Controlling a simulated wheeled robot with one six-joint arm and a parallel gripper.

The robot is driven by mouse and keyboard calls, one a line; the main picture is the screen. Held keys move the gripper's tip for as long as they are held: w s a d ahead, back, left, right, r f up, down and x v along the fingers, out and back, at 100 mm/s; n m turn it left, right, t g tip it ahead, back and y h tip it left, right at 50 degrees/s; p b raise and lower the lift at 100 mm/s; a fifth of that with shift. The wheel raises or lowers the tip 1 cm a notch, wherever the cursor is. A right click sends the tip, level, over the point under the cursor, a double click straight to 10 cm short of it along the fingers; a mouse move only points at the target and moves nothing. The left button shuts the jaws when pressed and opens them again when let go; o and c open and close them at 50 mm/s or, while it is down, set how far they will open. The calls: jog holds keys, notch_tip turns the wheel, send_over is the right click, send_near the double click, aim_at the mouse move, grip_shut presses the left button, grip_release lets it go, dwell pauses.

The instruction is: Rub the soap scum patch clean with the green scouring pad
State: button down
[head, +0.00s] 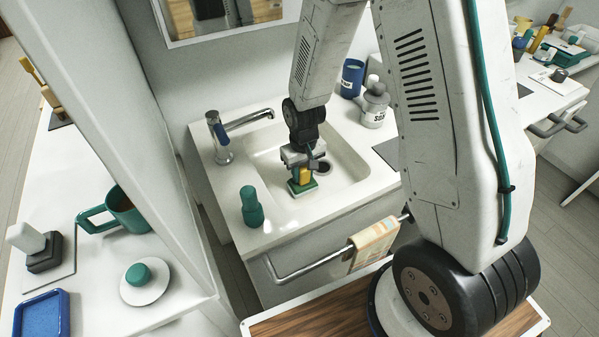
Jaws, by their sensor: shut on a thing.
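My gripper (303,163) points down into the white sink basin (345,165) and is shut on the green scouring pad (302,187). The pad has a yellow upper part between the fingers and a green underside. It is low in the basin, left of the dark drain; I cannot tell whether it touches the basin floor. I cannot make out the soap scum patch; it may be hidden under the pad or gripper.
A faucet with a blue handle (218,130) stands at the back left rim. A green bottle (251,206) stands on the front left rim. A grey soap bottle (374,107) and a blue cup (352,78) stand behind right. A towel (374,243) hangs on the front rail.

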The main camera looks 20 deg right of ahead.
dwell(0.5)
jog(key=shift+s+a, duration=0.1)
jog(key=shift+a, duration=0.7)
jog(key=shift+d, duration=0.15)
jog(key=shift+d+f, duration=0.1)
jog(key=shift+d, duration=0.65)
jog(key=shift+a, duration=0.15)
jog(key=shift+s+a, duration=0.1)
jog(key=shift+a, duration=0.7)
jog(key=shift+d, duration=0.1)
